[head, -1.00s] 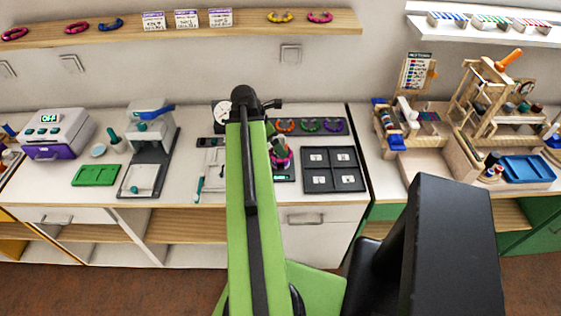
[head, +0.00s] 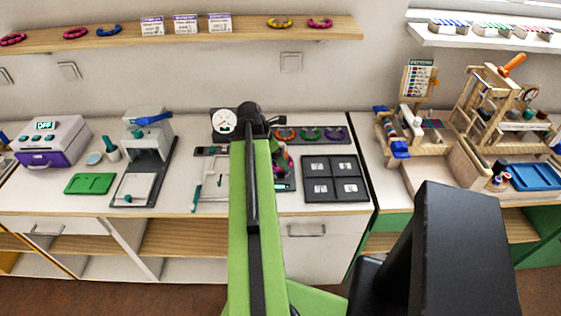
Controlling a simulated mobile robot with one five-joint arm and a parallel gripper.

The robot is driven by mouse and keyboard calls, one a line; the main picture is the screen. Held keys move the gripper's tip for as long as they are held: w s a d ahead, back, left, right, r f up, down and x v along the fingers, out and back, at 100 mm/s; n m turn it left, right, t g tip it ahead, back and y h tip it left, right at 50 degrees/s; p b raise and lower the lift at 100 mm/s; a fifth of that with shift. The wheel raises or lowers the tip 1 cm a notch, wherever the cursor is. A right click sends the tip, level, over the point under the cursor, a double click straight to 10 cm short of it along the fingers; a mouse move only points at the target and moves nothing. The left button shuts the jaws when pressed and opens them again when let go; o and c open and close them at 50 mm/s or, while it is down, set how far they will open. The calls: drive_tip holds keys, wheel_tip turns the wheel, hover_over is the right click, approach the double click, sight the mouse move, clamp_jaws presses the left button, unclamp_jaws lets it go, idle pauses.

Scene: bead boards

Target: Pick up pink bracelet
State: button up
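My green arm reaches over the white counter in the middle of the head view. My gripper (head: 281,161) is mostly hidden behind the end of the arm, so its fingers cannot be made out. Pink and dark parts show at the gripper, just right of the arm; the pink looks like a bracelet (head: 285,170), mostly hidden. I cannot tell whether the fingers are shut on it. Other pink bracelets lie on the wooden wall shelf: one at the right (head: 320,23), one at the left (head: 76,33) and one at the far left (head: 13,39).
A dark tray (head: 310,142) with several coloured rings and a dark four-square board (head: 336,190) stand right of the arm. A round dial (head: 224,121) and a press (head: 147,135) stand left. Wooden bead looms (head: 500,105) fill the right counter.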

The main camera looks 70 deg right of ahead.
drive_tip(key=c, duration=0.7)
drive_tip(key=shift+o, duration=0.2)
wheel_tip(320, 180, up, 10)
drive_tip(key=p, duration=1)
wheel_tip(320, 180, up, 5)
drive_tip(key=p, duration=0.5)
drive_tip(key=shift+s, duration=0.15)
